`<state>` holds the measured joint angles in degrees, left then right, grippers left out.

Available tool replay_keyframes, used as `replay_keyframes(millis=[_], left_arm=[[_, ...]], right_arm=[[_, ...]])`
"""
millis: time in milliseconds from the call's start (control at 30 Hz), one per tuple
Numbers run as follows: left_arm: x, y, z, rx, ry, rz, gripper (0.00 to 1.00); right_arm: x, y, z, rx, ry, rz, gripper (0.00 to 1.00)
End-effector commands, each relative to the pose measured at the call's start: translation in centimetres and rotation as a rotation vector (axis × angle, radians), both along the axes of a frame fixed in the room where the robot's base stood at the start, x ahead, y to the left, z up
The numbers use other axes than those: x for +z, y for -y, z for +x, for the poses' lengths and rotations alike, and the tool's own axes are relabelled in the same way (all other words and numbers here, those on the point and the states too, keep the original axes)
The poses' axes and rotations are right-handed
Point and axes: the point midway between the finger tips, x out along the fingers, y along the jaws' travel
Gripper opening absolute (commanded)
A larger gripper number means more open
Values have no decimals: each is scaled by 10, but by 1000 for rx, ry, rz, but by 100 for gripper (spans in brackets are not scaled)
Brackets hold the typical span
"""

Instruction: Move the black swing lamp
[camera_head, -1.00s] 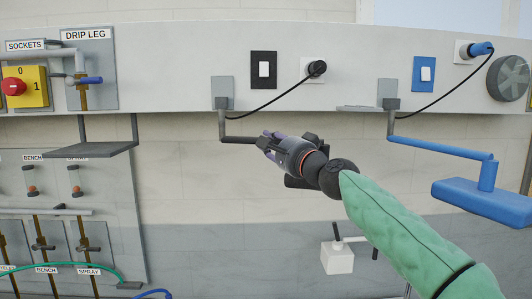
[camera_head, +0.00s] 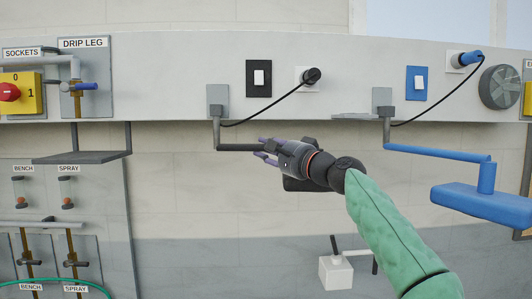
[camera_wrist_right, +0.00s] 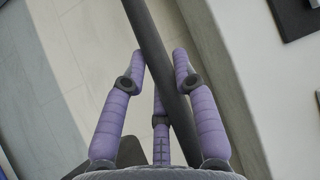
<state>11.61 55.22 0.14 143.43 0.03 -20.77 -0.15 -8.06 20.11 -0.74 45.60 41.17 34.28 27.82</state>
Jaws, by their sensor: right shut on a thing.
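The black swing lamp's dark arm (camera_head: 235,148) comes down from a grey wall bracket (camera_head: 217,97) and runs right to my right gripper (camera_head: 265,149). Its dark head (camera_head: 297,185) shows partly below and behind the gripper; the rest is hidden. My right gripper is shut on the lamp's arm. In the right wrist view the dark bar (camera_wrist_right: 165,60) runs between the purple fingers (camera_wrist_right: 158,95). My left gripper is not in view.
A blue swing lamp (camera_head: 480,203) hangs at the right. A black cord (camera_head: 265,113) runs from the lamp's bracket to a black plug (camera_head: 311,76). A grey shelf (camera_head: 82,157) is at the left. A white block (camera_head: 336,272) is low down.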

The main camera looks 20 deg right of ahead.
Motion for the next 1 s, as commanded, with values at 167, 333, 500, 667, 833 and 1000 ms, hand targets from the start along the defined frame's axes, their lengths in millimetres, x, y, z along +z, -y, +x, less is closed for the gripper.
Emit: replay_keyframes(millis=[167,333,500,667,833,1000], left_arm=[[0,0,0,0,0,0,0],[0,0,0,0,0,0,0],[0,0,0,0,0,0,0],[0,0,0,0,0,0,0],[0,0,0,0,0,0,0],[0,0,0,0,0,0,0]], right_arm=[[1,0,0,1,0,4,0],[1,0,0,0,0,5,37],[0,0,0,0,0,2,54],[0,0,0,0,0,1,54],[0,2,-3,0,-1,2,54],[-1,10,-16,-2,1,2,54]])
